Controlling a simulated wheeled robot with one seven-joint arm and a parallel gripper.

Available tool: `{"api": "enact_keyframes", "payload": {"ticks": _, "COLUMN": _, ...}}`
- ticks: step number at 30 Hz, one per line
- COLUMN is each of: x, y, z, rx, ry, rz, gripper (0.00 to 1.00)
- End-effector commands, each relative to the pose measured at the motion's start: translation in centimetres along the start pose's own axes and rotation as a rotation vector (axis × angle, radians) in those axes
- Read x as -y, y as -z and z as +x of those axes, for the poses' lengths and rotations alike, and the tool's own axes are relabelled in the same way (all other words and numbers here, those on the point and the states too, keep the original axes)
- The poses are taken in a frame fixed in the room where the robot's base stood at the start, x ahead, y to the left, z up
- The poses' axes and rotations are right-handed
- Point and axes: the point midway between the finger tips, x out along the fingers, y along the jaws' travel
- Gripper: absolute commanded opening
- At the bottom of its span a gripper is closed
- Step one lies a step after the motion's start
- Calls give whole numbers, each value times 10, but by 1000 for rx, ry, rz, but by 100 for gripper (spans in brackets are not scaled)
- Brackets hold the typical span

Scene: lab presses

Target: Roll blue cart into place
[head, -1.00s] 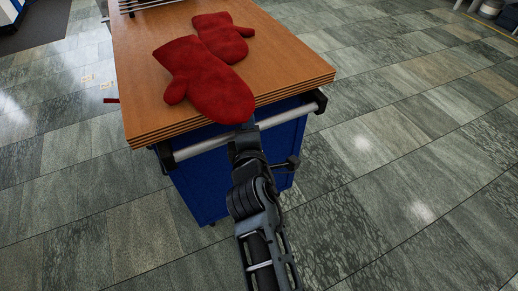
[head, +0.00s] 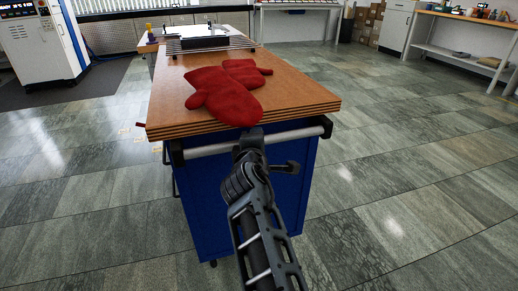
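The blue cart (head: 205,215) stands in front of me with a wooden top (head: 305,98). A pale handle bar (head: 285,135) on dark brackets runs along its near edge. My gripper (head: 249,137) is at the middle of this bar and covers part of it. The fingers are seen from behind and hidden by my wrist, so I cannot tell whether they are closed around the bar. Two red mitts (head: 222,98) lie on the cart top near the handle. A dark rack (head: 212,43) sits at the far end of the top.
A white and blue machine (head: 42,48) stands at the far left on a dark mat. A workbench (head: 468,42) with shelves is at the far right, near stacked boxes (head: 369,22). Small yellow marks (head: 139,138) lie on the floor left of the cart. Tiled floor on both sides is clear.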

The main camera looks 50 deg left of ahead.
Motion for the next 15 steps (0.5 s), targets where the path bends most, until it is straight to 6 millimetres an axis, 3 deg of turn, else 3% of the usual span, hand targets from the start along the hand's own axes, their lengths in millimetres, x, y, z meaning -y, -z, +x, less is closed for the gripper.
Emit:
{"api": "enact_keyframes", "payload": {"ticks": 10, "x": -4, "y": 6, "z": -1, "rx": -9, "ry": -7, "rz": -2, "gripper": 0}}
{"api": "enact_keyframes", "payload": {"ticks": 11, "x": -4, "y": 6, "z": -1, "rx": -9, "ry": -7, "rz": -2, "gripper": 34}}
{"api": "enact_keyframes", "payload": {"ticks": 15, "x": -3, "y": 4, "z": -1, "rx": -6, "ry": -6, "rz": -1, "gripper": 38}}
